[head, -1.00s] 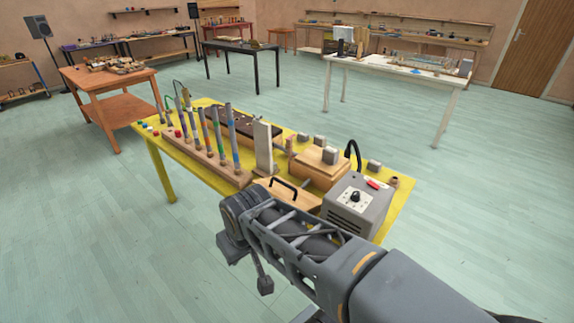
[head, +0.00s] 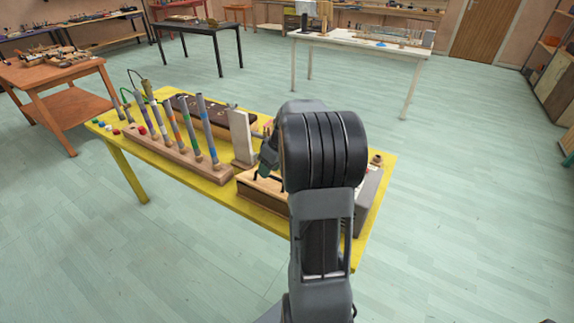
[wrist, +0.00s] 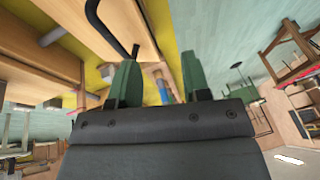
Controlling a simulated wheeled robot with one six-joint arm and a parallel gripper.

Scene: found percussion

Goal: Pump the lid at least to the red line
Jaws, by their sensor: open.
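A wooden lid (head: 247,187) with a black bar handle (head: 258,176) is at the front of the yellow table, partly hidden behind my arm. The wrist view shows the handle (wrist: 97,14) at upper left, on a wooden panel (wrist: 128,20). My gripper (wrist: 161,72) is open, its two green fingers apart with nothing gripped between them. In the head view my gripper (head: 267,158) is just above and behind the handle, apart from it as far as I can tell. I cannot make out a red line.
The yellow table (head: 233,205) also holds a rack of coloured tubes (head: 185,160), a pale upright board (head: 241,137) and a dark slotted box (head: 205,110). A grey box (head: 368,200) is mostly hidden behind my arm. Open floor surrounds the table.

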